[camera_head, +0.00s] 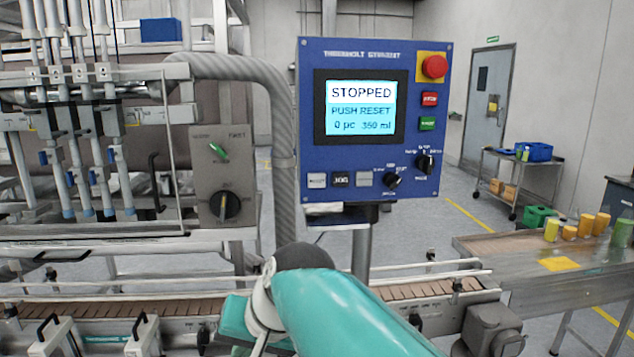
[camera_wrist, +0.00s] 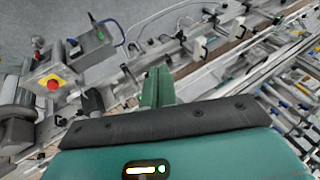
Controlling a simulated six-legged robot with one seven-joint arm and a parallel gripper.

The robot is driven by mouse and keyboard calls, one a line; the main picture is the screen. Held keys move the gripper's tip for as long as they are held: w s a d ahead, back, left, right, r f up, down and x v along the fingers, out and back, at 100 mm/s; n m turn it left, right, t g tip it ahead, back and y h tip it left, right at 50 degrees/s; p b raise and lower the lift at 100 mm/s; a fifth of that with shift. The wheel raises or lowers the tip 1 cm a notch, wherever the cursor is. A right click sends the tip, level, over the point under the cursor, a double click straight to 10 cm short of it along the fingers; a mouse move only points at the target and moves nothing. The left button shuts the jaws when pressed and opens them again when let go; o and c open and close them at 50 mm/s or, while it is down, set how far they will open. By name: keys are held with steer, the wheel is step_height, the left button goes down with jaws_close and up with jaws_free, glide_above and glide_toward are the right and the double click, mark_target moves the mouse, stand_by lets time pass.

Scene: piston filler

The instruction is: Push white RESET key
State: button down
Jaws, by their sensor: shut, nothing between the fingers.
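The blue control panel (camera_head: 372,120) stands upright in the middle of the head view. Its screen (camera_head: 361,107) reads STOPPED, PUSH RESET, 0 pc, 350 ml. A small white key (camera_head: 317,180) sits at the panel's lower left; its lettering is too small to read surely, but it looks like the RESET key. A black JOG key (camera_head: 341,180) and a grey key (camera_head: 364,179) are to its right. In the wrist view my gripper (camera_wrist: 157,86) has its green fingers together and empty, above the conveyor, apart from the panel. In the head view only my arm shows clearly, below the panel.
A red emergency button (camera_head: 434,66), red and green buttons and two black knobs are on the panel's right side. A conveyor (camera_head: 400,303) runs below it. A grey switch box (camera_head: 221,175) and filler nozzles are left. A steel table (camera_head: 560,255) is right.

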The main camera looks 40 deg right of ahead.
steer(key=w+d+r+m+t, duration=0.3)
steer(key=d+r+m, duration=0.3)
steer(key=d, duration=0.5)
steer(key=w+d+r+m+t, duration=0.3)
steer(key=d+r+m, duration=0.4)
steer(key=d+r, duration=0.3)
steer(key=shift+d+r+t, duration=0.25)
steer(key=shift+d+t, duration=0.05)
steer(key=shift+d, duration=0.8)
steer(key=shift+w, duration=0.1)
